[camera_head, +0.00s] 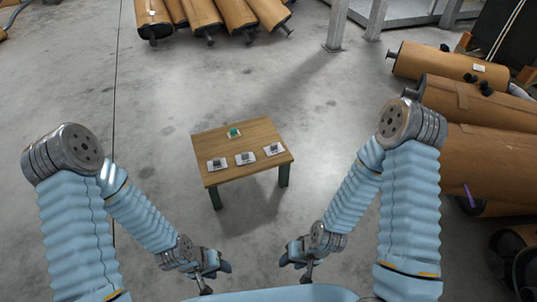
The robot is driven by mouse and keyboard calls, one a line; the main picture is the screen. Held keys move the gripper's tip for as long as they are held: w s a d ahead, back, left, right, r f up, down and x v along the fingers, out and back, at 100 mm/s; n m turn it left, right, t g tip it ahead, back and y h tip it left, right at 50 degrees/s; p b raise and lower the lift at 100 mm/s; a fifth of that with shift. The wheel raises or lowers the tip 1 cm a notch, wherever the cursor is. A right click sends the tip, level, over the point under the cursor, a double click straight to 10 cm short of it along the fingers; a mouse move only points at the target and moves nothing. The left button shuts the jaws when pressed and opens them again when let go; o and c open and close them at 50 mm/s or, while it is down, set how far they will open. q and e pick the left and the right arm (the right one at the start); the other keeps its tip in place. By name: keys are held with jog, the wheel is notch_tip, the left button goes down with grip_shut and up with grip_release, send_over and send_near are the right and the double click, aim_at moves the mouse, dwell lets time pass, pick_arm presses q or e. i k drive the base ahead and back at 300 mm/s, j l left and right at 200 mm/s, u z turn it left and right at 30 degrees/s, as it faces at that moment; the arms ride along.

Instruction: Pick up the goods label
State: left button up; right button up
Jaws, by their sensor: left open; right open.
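A small wooden table (240,137) stands ahead of me. Three white cards with dark grey pieces on them lie along its front: a left card (217,164), a middle card (245,158) and a right card (273,149). A pale card with a green piece (234,132) lies farther back. Which of these is the goods label I cannot tell; they are too small to read. My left gripper (214,277) is open and empty, low in front of the table to the left. My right gripper (296,270) is open and empty, in front to the right. Neither touches the table.
Brown wrapped mufflers (205,14) lie on the floor at the back. More mufflers (470,100) are stacked at the right. Grey metal legs (337,25) of a rack stand at the back right. The concrete floor (160,105) around the table is clear.

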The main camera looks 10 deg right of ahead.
aim_at(274, 149)
jog(key=z, duration=2.1)
jog(key=u, duration=1.8)
jog(key=z, duration=0.4)
jog(key=j+z, duration=0.15)
jog(key=z, duration=0.2)
jog(key=i+j+z, duration=0.1)
jog(key=z, duration=0.7)
jog(key=j+z, duration=0.25)
jog(key=j, duration=0.2)
jog(key=k+j+z, duration=0.1)
jog(key=j+z, duration=0.2)
jog(key=j, duration=0.15)
jog(key=k+j+z, duration=0.1)
jog(key=j+z, duration=0.15)
jog(key=j, duration=0.15)
